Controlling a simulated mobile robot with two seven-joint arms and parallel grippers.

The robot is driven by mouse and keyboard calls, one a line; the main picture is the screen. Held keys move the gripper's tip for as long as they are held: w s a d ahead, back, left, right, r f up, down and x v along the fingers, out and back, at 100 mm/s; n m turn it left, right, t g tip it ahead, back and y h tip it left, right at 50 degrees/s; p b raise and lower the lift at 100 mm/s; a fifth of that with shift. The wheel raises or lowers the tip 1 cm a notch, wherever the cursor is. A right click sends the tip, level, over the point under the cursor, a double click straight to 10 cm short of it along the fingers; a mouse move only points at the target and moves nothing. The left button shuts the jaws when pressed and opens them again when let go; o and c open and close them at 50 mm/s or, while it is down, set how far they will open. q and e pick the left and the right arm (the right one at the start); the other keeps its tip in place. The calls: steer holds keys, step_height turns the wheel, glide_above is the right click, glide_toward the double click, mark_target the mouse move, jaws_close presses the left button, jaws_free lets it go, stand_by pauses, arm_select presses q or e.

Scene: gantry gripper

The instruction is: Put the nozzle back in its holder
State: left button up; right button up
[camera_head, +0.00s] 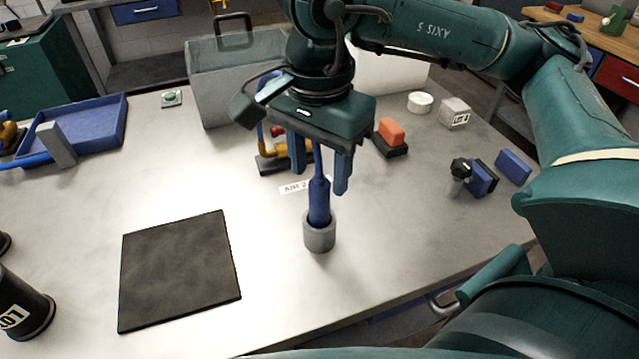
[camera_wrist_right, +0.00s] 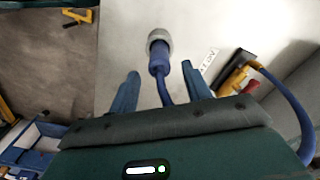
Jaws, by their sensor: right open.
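The nozzle (camera_head: 319,202) is blue, with a thin blue hose rising from its top. It stands upright in its holder (camera_head: 319,236), a short grey cylinder on the table. My right gripper (camera_head: 320,180) is open above the holder, its two blue fingers on either side of the hose and apart from it. In the right wrist view the nozzle (camera_wrist_right: 159,62) and the holder rim (camera_wrist_right: 158,38) lie beyond the open fingertips (camera_wrist_right: 160,78). The nozzle's lower end is hidden inside the holder. My left gripper is not seen.
A black mat (camera_head: 180,270) lies left of the holder. Behind stand a yellow-and-black fixture (camera_head: 272,162), an orange block (camera_head: 391,130) and a clear-walled bin (camera_head: 215,85). Blue blocks (camera_head: 513,166) and a black-knobbed part (camera_head: 460,170) are at right. A blue tray (camera_head: 95,130) is at left.

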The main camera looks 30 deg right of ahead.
step_height(320, 180, up, 7)
stand_by(0.3)
stand_by(0.5)
